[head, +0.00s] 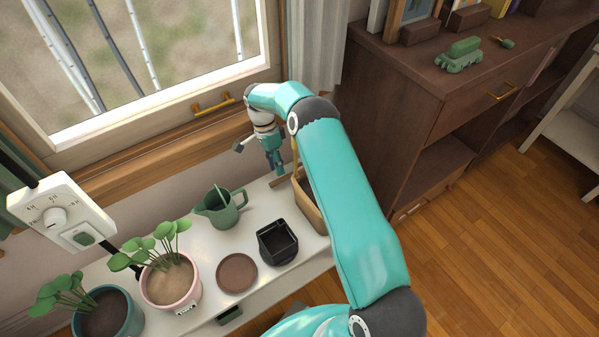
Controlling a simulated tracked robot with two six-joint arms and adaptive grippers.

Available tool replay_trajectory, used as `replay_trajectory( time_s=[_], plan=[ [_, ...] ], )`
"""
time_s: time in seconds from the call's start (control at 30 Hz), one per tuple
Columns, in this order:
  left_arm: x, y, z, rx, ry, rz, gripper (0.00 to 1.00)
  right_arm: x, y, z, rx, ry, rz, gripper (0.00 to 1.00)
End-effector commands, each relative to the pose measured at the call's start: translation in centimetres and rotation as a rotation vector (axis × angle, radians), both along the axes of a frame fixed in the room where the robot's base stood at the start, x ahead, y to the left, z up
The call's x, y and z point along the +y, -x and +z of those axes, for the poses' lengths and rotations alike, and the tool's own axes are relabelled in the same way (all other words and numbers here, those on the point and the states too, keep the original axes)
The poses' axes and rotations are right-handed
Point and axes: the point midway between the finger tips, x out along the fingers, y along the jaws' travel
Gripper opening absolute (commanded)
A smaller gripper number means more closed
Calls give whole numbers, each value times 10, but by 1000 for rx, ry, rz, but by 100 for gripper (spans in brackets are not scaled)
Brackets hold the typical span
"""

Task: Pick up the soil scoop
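I cannot clearly make out the soil scoop. A thin yellowish upright piece (295,157) shows beside my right arm, above a tan box (313,213); it may be a handle, but I cannot tell. My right gripper (277,168) points down over the far right end of the white shelf (205,262), just left of the tan box. Its fingers are small and partly merged with the wrist, so I cannot see whether they are open or shut. My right arm covers part of the box and its contents. My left gripper is not in view.
On the shelf are a green watering can (220,208), a black square pot (277,242), a brown saucer (237,272), a pink potted plant (172,290) and a teal potted plant (108,315). A window (150,50) stands behind; a dark wooden cabinet (400,110) stands right.

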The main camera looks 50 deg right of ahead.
Motion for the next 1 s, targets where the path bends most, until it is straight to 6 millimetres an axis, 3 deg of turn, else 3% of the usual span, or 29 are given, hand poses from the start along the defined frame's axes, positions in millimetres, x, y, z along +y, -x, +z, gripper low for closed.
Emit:
replay_trajectory(
  time_s=[0.3,0.63,0.83,1.0],
  plan=[
    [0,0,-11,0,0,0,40,10,9,-41,3,-1,2,31],
    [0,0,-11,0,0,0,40,11,11,-47,1,0,2,31],
    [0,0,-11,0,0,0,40,11,11,-47,1,0,2,0],
    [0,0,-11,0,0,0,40,11,11,-47,1,0,2,0]
  ],
)
